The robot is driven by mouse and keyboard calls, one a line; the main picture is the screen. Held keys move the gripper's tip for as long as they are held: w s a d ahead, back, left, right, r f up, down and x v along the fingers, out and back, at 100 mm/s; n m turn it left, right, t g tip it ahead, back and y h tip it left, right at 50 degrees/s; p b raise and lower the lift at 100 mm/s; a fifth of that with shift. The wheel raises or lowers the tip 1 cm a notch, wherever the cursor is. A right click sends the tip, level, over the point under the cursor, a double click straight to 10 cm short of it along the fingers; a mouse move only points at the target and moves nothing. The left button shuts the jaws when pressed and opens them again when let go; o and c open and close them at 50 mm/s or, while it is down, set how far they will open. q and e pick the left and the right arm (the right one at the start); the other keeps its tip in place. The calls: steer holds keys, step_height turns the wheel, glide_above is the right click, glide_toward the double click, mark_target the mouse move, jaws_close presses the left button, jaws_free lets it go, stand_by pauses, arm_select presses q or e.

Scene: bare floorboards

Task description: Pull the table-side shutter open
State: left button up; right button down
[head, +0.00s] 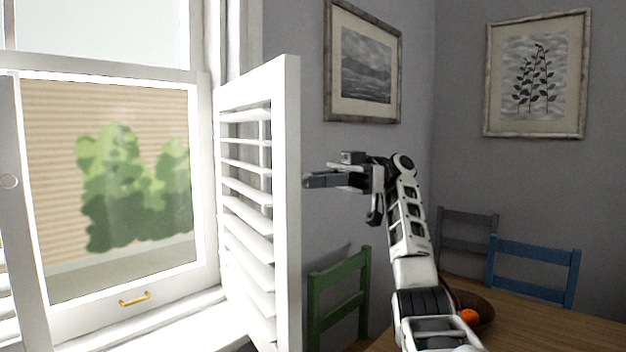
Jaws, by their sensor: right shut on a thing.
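The table-side shutter (289,200) is the white louvred panel right of the window. It stands swung out from the window frame, its free edge towards me. My right gripper (312,181) reaches in from the right, its fingers pointing left at the shutter's free edge at mid height. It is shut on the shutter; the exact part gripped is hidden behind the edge. The other shutter (22,215) shows only as a strip at the far left, with a round white knob. My left gripper is out of view.
The window (120,180) has a brass handle (135,299) low on its sash. A green chair (340,290) stands right of the shutter, below my right arm. A wooden table (560,328) with a bowl (482,308) and orange fruit (468,317), and a blue chair (533,270), are at the lower right.

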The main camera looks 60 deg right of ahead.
steer(key=c, duration=1.2)
jaws_free()
arm_select(q)
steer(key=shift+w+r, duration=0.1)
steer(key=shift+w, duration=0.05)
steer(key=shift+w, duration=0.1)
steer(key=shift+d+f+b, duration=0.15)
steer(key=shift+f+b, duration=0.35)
steer(key=shift+b, duration=0.55)
arm_select(e)
steer(key=s+a+r, duration=0.2)
steer(key=a+r, duration=0.2)
steer(key=s+a+r, duration=0.3)
steer(key=a+r, duration=0.1)
steer(key=s+a+r, duration=0.2)
steer(key=a+r, duration=0.2)
steer(key=r, duration=0.1)
steer(key=shift+s, duration=0.2)
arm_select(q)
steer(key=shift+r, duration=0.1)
arm_select(e)
steer(key=shift+d, duration=0.1)
